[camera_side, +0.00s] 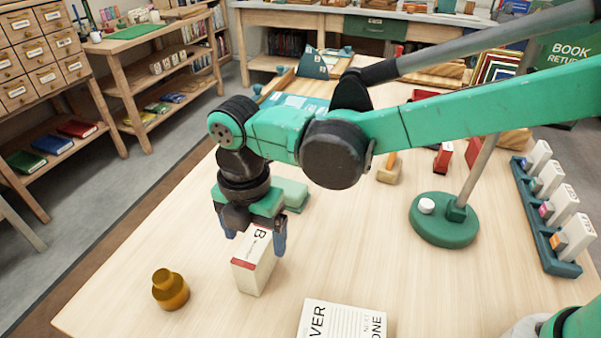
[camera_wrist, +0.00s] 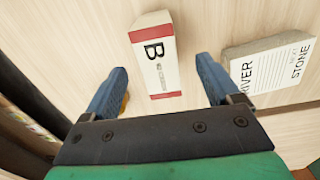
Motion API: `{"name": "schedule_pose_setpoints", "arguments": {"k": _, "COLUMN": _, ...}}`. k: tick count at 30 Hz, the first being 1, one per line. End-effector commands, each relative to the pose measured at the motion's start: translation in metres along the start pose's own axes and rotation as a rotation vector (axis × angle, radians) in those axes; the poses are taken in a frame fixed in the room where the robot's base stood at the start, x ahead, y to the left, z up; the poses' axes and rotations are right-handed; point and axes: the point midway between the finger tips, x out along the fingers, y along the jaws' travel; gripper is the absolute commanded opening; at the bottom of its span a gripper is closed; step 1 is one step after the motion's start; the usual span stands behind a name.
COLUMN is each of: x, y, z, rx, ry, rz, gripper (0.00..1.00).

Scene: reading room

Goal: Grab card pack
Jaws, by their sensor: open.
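The open, empty fingers also show in the wrist view (camera_wrist: 162,72). Whether the fingers touch the pack I cannot tell.
A brass weight (camera_side: 170,290) stands left of the pack. A book (camera_side: 343,322) lies at the front, also right of the fingers in the wrist view (camera_wrist: 268,62). A green lamp base (camera_side: 443,220) and a teal rack (camera_side: 545,225) stand to the right.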

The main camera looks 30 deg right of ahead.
Motion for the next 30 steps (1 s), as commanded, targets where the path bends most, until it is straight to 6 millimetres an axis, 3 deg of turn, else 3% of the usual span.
{"name": "schedule_pose_setpoints", "arguments": {"k": 13, "x": 0.052, "y": 0.001, "z": -0.002, "rx": -0.021, "ry": 0.000, "rz": -0.004, "gripper": 0.83}}
{"name": "schedule_pose_setpoints", "arguments": {"k": 23, "x": 0.058, "y": 0.000, "z": -0.002, "rx": -0.019, "ry": 0.000, "rz": -0.004, "gripper": 0.83}}
{"name": "schedule_pose_setpoints", "arguments": {"k": 30, "x": 0.057, "y": 0.001, "z": -0.002, "rx": -0.019, "ry": 0.000, "rz": -0.004, "gripper": 0.15}}
